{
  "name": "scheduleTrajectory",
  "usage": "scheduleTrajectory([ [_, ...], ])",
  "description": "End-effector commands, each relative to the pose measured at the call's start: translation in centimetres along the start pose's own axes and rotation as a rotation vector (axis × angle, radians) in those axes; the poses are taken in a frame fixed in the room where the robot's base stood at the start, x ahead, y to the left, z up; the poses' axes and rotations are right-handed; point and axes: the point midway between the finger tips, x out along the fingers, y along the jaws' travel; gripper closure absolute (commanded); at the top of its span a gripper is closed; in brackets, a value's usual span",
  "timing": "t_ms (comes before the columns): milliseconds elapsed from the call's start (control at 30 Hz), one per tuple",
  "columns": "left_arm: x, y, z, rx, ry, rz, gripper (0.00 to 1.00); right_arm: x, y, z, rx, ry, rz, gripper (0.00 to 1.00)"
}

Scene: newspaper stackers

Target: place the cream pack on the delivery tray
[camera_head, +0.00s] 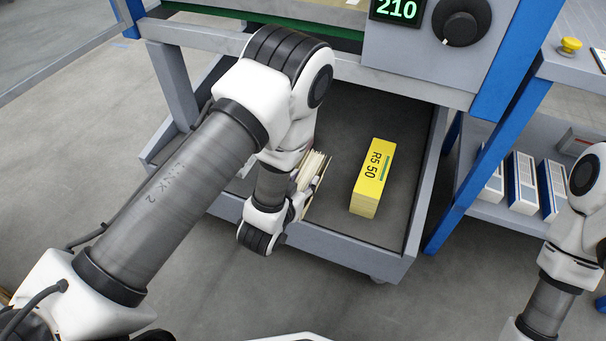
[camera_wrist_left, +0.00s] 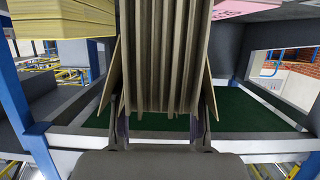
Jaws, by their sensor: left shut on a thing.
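The cream pack (camera_head: 316,172), a bundle of upright sheets, shows partly behind my left wrist in the head view. My left gripper (camera_head: 300,188) is shut on it. In the left wrist view the pack (camera_wrist_left: 165,55) stands between the two fingers of the gripper (camera_wrist_left: 160,115). The grey delivery tray (camera_head: 345,248) lies below the machine, and the pack shows over its left part. I cannot tell whether the pack touches the tray floor. My right arm shows at the right edge, but its gripper is out of view.
A pink pack (camera_wrist_left: 245,8) shows at the top of the wrist view. A blue post (camera_head: 485,165) stands right of the tray. Bare tray floor surrounds the yellow pack.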

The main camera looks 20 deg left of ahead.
Motion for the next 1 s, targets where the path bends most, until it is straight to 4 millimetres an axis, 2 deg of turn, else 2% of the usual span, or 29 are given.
scheduleTrajectory([
  [33, 1.7, -0.8, 0.0, -0.004, 0.01, -0.004, 1.0, 1.3, 0.0, 0.0, 0.0, 0.001, 0.0, 0.6],
  [133, 4.2, -1.9, -0.7, -0.003, 0.008, -0.002, 1.0, 2.3, 0.0, 0.0, 0.0, 0.001, 0.0, 0.6],
  [400, 7.5, -3.3, -1.8, 0.001, 0.005, 0.0, 1.0, 3.5, 0.0, -0.1, 0.001, 0.001, 0.0, 0.6],
  [433, 7.9, -3.4, -1.1, 0.002, 0.001, 0.001, 1.0, 4.1, 0.0, -0.1, 0.001, 0.002, 0.0, 0.6],
  [500, 8.4, -3.3, 0.8, 0.002, -0.001, 0.002, 1.0, 5.5, 0.1, -0.1, 0.003, 0.004, 0.0, 0.6],
  [567, 8.7, -3.3, 1.5, 0.002, 0.001, 0.001, 1.0, 6.2, 0.1, -0.2, 0.005, 0.004, 0.001, 0.6],
  [900, 8.7, -3.3, 1.6, 0.002, 0.0, 0.001, 1.0, 5.9, 0.1, -0.2, 0.006, 0.005, 0.001, 0.6],
  [933, 8.7, -3.3, 1.7, 0.002, -0.001, 0.001, 0.55, 5.9, 0.1, -0.2, 0.006, 0.005, 0.001, 0.6],
  [1000, 8.7, -3.3, 1.6, 0.002, -0.001, 0.001, 0.34, 5.9, 0.1, -0.2, 0.006, 0.005, 0.001, 0.6],
])
